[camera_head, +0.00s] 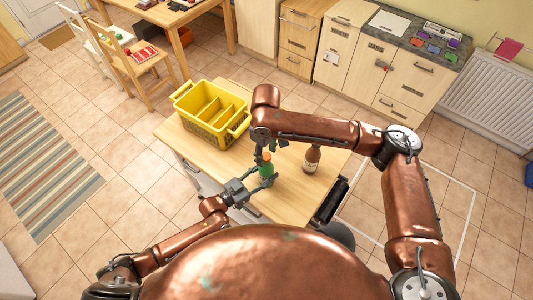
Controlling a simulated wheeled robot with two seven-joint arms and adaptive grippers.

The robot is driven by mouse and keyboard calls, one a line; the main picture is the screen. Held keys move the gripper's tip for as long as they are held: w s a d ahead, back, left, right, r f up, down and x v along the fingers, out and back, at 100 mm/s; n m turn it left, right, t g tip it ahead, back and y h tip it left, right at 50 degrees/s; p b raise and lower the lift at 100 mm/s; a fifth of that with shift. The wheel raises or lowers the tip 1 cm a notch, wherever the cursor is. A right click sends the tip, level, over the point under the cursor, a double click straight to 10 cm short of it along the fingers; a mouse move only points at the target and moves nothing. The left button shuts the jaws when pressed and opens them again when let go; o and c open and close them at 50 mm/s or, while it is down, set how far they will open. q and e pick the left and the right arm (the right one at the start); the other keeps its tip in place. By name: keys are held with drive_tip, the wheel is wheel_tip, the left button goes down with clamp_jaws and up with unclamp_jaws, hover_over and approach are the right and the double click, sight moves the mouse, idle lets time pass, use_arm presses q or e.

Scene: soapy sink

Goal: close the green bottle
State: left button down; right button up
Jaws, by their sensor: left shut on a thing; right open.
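The green bottle (266,169) stands upright near the front edge of the wooden table (299,198). My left gripper (262,183) comes in from the left and is shut on its lower part. An orange cap (266,156) shows at the bottle's top; I cannot tell whether it is seated or loose. My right gripper (270,148) points down from above and is open, with its fingers close to the cap. The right arm and fingers hide part of the bottle's top.
A yellow crate (207,131) with compartments stands at the table's back left. A brown bottle (312,159) with a pale label stands to the right of the green bottle, under my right forearm. The table's left front is bare.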

wheel_tip(320, 180, up, 12)
drive_tip(key=shift+f, duration=0.2)
use_arm(q)
drive_tip(key=c, duration=1)
unclamp_jaws()
drive_tip(key=shift+c, duration=0.2)
drive_tip(key=v, duration=1.2)
drive_tip(key=shift+s, duration=0.1)
